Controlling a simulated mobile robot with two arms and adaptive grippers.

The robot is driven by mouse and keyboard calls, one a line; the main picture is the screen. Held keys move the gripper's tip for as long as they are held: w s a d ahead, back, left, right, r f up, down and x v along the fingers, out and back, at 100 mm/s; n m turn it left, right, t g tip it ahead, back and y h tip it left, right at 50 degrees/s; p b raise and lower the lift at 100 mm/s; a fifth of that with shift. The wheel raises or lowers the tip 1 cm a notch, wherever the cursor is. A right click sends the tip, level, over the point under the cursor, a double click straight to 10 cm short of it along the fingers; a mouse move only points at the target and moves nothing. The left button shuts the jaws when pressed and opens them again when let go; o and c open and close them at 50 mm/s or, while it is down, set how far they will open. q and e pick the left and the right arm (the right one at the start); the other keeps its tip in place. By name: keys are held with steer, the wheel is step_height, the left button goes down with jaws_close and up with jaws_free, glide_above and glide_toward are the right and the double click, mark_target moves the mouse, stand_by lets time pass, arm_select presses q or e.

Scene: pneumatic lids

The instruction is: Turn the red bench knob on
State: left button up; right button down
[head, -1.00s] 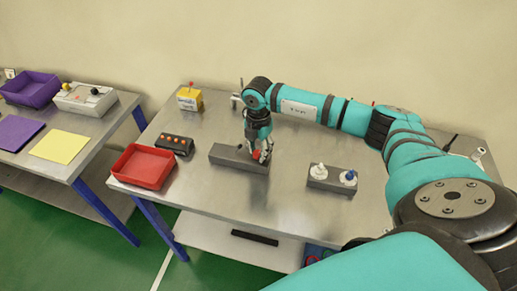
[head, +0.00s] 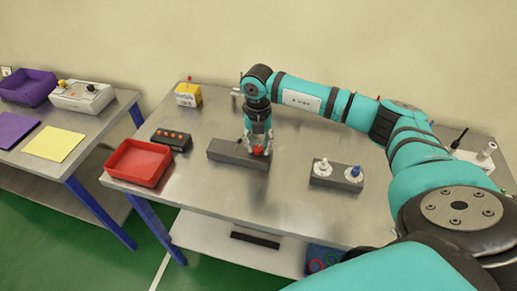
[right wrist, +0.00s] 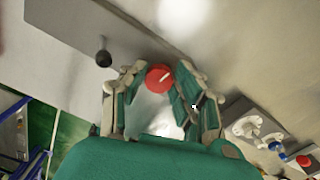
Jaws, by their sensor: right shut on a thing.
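The red bench knob (head: 259,151) sits at the right end of a long grey block (head: 225,148) on the metal bench. My right gripper (head: 258,147) points down over it. In the right wrist view the red knob (right wrist: 157,78) is round with a white pointer line on top, slanting up to the right. The fingers of my right gripper (right wrist: 158,80) are on both sides of it, closed on it. The gripper hides part of the knob in the head view. My left gripper is in neither view.
A black ball-topped lever (right wrist: 103,58) stands on the same block. A grey block with a white and a blue knob (head: 337,175) is to the right. A red tray (head: 139,163), an orange-button box (head: 171,139) and a yellow box (head: 188,94) are to the left.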

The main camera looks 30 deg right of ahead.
mark_target(257, 147)
steer(key=n+b, duration=0.2)
steer(key=n, duration=0.1)
steer(key=n+b, duration=0.2)
steer(key=n, duration=0.1)
steer(key=shift+w+a+f+n, duration=0.1)
steer(key=shift+f+n, duration=0.05)
steer(key=shift+n, duration=0.15)
steer(key=shift+a+n+b, duration=0.1)
steer(key=shift+n+b, duration=1.3)
steer(key=shift+n, duration=0.8)
steer(key=shift+r, duration=0.2)
steer(key=c, duration=1)
jaws_free()
steer(key=shift+r, duration=0.2)
step_height(257, 147, up, 12)
steer(key=shift+f, duration=0.2)
